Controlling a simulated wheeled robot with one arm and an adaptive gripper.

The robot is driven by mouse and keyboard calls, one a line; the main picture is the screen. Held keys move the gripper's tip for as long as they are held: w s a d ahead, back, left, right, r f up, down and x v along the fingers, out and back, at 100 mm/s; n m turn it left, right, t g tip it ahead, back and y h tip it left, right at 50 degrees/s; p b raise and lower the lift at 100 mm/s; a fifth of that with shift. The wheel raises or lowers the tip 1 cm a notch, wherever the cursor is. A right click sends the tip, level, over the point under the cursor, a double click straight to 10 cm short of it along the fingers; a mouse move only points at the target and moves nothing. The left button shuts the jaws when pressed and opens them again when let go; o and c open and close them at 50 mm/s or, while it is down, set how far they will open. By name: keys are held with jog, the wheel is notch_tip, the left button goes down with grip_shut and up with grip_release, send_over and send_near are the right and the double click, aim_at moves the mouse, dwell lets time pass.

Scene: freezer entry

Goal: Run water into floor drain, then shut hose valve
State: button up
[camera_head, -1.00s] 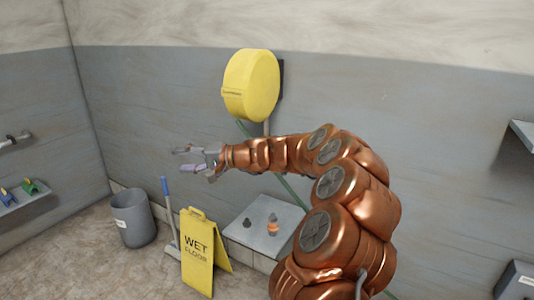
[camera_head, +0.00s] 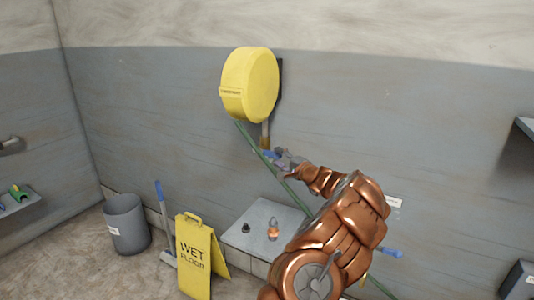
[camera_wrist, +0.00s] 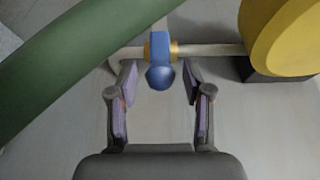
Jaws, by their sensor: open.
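The yellow hose reel (camera_head: 250,85) hangs on the wall, with a pipe below it. A blue valve handle (camera_head: 270,154) sits on this pipe under the reel; in the wrist view the blue handle (camera_wrist: 159,62) sits on a brass fitting (camera_wrist: 174,48). The green hose (camera_head: 285,182) runs down from the reel past my arm, and crosses the upper left of the wrist view (camera_wrist: 75,58). My gripper (camera_head: 280,157) is open at the valve. In the wrist view its fingers (camera_wrist: 158,86) stand either side of the blue handle with gaps. The floor drain is not visible.
A low metal shelf (camera_head: 244,237) below carries a dark item and an orange-and-grey one. A yellow wet-floor sign (camera_head: 197,262), a blue-handled tool (camera_head: 163,215) and a grey bin (camera_head: 127,223) stand at the left. A blue-ended object (camera_head: 391,252) shows right of my arm.

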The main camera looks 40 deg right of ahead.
aim_at(270, 151)
jog(key=w+p, duration=0.1)
jog(key=w, duration=0.5)
jog(key=shift+w+d, duration=0.3)
grip_shut()
dwell(0.4)
